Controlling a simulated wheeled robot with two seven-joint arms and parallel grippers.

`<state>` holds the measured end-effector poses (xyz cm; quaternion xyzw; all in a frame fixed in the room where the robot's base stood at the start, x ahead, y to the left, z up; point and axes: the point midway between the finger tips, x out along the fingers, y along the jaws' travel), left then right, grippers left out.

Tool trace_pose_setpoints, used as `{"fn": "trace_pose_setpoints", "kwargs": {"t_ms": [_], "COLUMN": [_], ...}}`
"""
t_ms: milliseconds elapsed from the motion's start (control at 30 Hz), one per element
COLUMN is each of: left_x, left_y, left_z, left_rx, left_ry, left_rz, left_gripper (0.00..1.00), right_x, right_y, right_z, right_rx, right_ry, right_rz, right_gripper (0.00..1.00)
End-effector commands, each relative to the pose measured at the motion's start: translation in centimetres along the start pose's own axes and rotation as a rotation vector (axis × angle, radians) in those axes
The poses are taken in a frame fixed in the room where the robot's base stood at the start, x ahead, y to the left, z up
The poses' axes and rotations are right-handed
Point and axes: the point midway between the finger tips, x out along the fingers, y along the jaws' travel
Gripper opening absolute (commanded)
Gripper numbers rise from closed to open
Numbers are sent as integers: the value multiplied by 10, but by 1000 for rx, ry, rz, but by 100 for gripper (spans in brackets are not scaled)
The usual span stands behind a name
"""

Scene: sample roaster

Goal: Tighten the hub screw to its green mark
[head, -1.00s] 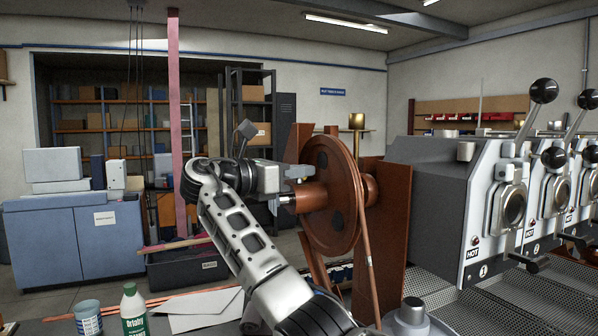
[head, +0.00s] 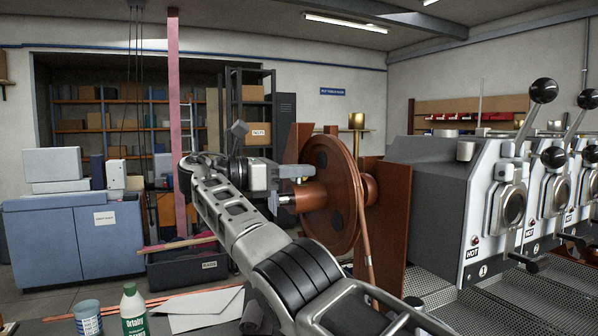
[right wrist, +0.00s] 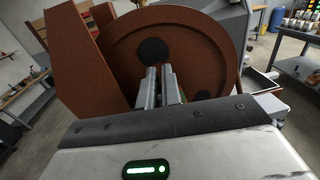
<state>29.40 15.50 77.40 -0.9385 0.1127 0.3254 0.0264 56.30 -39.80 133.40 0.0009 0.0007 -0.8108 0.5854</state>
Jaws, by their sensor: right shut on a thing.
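The copper-brown wheel (head: 330,194) stands upright on its brown frame, its hub (head: 312,197) sticking out to the left. My right gripper (head: 288,187) reaches the hub from the left, its fingers shut at the hub's end. In the right wrist view the two fingers (right wrist: 161,86) are close together in front of the wheel (right wrist: 185,40). The hub screw is hidden between and behind the fingers, so its angle cannot be read. My left gripper is not in view.
Grey roaster units (head: 490,205) with levers and HOT labels stand close on the right. A brown plate (head: 383,220) stands beside the wheel.

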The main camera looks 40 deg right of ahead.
Motion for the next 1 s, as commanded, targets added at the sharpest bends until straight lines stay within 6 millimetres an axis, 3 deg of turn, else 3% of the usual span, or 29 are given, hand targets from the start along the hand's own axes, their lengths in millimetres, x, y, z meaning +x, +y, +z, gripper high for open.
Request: {"fn": "trace_pose_setpoints", "kwargs": {"t_ms": [33, 100, 467, 767, 900, 1000], "left_x": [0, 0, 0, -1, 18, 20], "left_y": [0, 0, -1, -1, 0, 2], "left_z": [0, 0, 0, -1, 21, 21], "left_rx": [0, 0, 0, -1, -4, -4], "left_ry": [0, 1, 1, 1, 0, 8], "left_rz": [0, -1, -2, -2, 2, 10], "left_gripper": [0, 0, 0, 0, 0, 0], "right_x": [0, 0, 0, 0, -4, -8], "right_y": [0, 0, 0, -1, -13, -26], "right_z": [1, 1, 4, 34, 40, 57], "right_rx": [2, 2, 1, 2, 9, 12], "right_ry": [-5, -5, -2, -4, -3, -3], "right_rz": [2, 2, 1, 0, 2, 3], "right_gripper": [9, 28, 28, 28, 28, 28]}}
